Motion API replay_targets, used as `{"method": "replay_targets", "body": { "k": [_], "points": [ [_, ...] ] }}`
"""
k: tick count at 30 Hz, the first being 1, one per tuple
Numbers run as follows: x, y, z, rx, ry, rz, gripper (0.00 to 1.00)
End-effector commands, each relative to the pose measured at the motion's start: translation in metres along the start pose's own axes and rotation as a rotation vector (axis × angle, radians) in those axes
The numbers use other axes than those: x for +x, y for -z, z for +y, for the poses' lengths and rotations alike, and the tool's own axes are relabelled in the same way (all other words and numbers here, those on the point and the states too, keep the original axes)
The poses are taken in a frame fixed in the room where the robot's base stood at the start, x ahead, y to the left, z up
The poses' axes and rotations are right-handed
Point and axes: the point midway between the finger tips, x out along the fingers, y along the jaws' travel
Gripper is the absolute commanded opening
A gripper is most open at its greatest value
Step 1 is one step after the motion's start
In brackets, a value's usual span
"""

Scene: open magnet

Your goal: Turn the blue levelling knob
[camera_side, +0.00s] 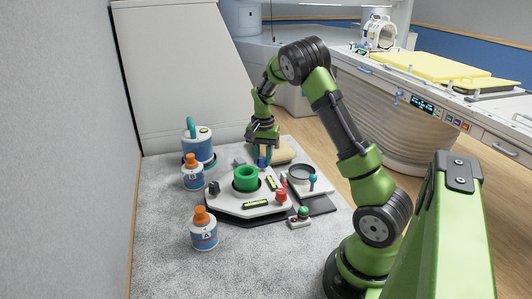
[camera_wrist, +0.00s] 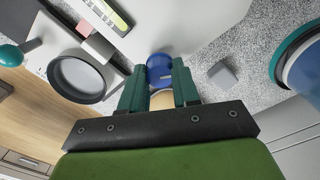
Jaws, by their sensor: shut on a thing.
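The blue levelling knob (camera_side: 263,162) is at the back edge of the white plate (camera_side: 228,206) in the side view. In the wrist view the blue knob (camera_wrist: 160,70) shows between my teal fingertips. My gripper (camera_side: 262,153) points down over the knob from above. In the wrist view my gripper (camera_wrist: 159,84) is shut on the knob, with one finger on each side. The fingers hide part of the knob's sides.
A green ring (camera_side: 246,179) stands on the plate with a red knob (camera_side: 281,195) and yellow level vials (camera_side: 255,204). Orange-capped bottles (camera_side: 204,233) and a blue-white container (camera_side: 199,147) stand left. A round grey dish (camera_side: 302,173) and a green-topped button (camera_side: 303,212) are right.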

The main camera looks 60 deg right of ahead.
Motion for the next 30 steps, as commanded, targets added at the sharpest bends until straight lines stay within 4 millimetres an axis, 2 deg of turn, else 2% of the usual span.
{"method": "replay_targets", "body": {
  "k": [20, 21, 26, 30],
  "points": [
    [-0.0007, 0.0014, -0.0003, 0.066, 0.002, 0.004, 0.00],
    [-0.0007, 0.0014, -0.0003, 0.065, 0.002, 0.004, 0.34],
    [-0.0005, 0.0011, -0.0002, 0.065, 0.001, 0.003, 0.56],
    [-0.0003, 0.0007, -0.0001, 0.065, 0.000, 0.002, 0.56]
  ]
}}
